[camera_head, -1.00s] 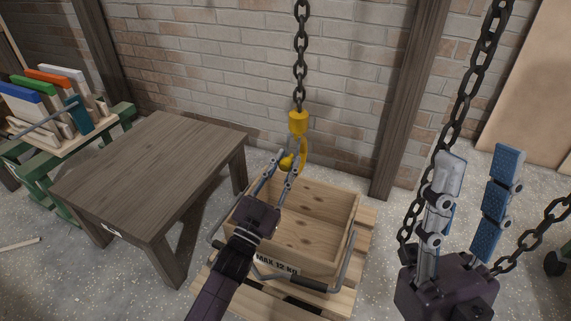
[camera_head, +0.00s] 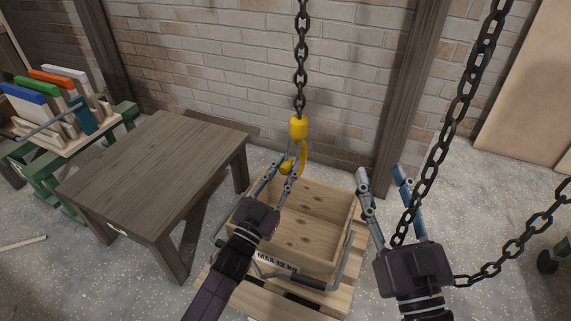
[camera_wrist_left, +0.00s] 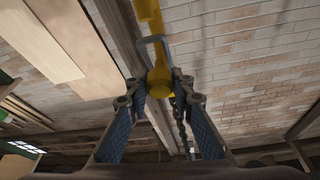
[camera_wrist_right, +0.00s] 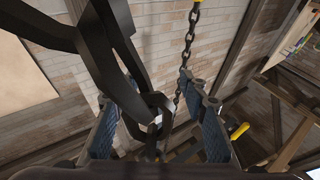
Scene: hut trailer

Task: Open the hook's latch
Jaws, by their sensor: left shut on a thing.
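The yellow hook (camera_head: 302,158) hangs from a dark chain above the wooden crate. My left gripper (camera_head: 289,168) is shut on the low part of the hook, where its rounded yellow tip (camera_wrist_left: 160,81) sits between the fingertips. A grey bent bar (camera_wrist_left: 151,43), which looks like the latch, shows just beyond the fingertips in the left wrist view. Whether it is open or closed I cannot tell. My right gripper (camera_head: 380,172) is open, to the right of the crate and apart from the hook. No held thing shows between its fingers.
The open wooden crate (camera_head: 340,213) with metal side handles stands on a pallet (camera_head: 345,284) below the hook. A thick slanting chain (camera_head: 462,95) passes close to my right gripper. A wooden table (camera_head: 160,165) stands at left. A brick wall and post (camera_head: 408,100) stand behind.

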